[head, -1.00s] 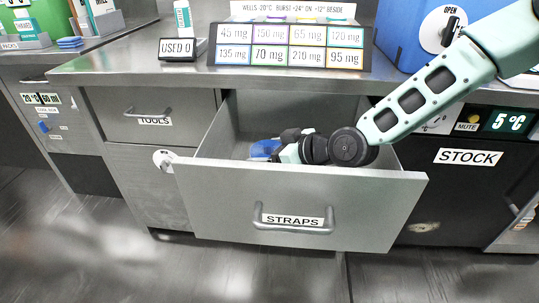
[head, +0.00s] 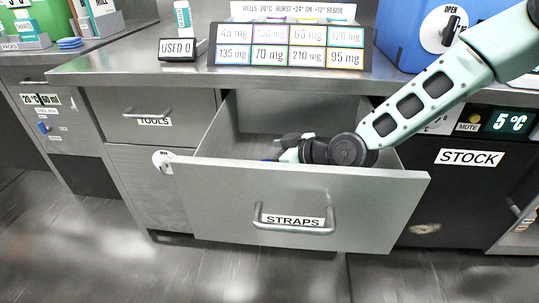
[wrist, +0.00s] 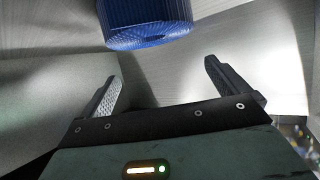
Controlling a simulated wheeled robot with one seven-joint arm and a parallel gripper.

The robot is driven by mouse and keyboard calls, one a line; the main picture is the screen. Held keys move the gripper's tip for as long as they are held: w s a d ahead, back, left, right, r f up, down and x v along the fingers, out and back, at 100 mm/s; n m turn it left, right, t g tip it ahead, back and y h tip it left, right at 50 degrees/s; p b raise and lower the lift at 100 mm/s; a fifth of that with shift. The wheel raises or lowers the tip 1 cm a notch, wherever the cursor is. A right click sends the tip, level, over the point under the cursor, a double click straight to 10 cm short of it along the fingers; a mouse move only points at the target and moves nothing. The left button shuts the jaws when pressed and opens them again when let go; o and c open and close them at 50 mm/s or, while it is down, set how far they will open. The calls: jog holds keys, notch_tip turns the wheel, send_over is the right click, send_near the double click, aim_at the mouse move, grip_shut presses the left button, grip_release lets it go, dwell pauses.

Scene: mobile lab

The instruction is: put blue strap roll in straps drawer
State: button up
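The blue strap roll (wrist: 146,20) shows at the top of the wrist view, ribbed and cut off by the picture edge. It is inside the straps drawer (head: 235,195), which is pulled open and labelled STRAPS. In the head view only a sliver of blue (head: 272,160) shows over the drawer front. My gripper (wrist: 162,72) is open and empty, with its two fingers spread and the roll just beyond the fingertips, apart from them. In the head view my gripper (head: 288,146) reaches down into the drawer; its fingertips are partly hidden.
The counter (head: 140,68) overhangs the drawer's back. On it stand a USED 0 sign (head: 183,49), a dose board (head: 290,46) and a blue box (head: 400,35). The closed tools drawer (head: 110,108) is left; a black STOCK unit (head: 460,185) is right. The drawer's left part looks clear.

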jog(key=shift+r, duration=0.15)
jog(key=p+v, duration=0.4)
jog(key=v, duration=0.8)
jog(key=shift+r, duration=0.45)
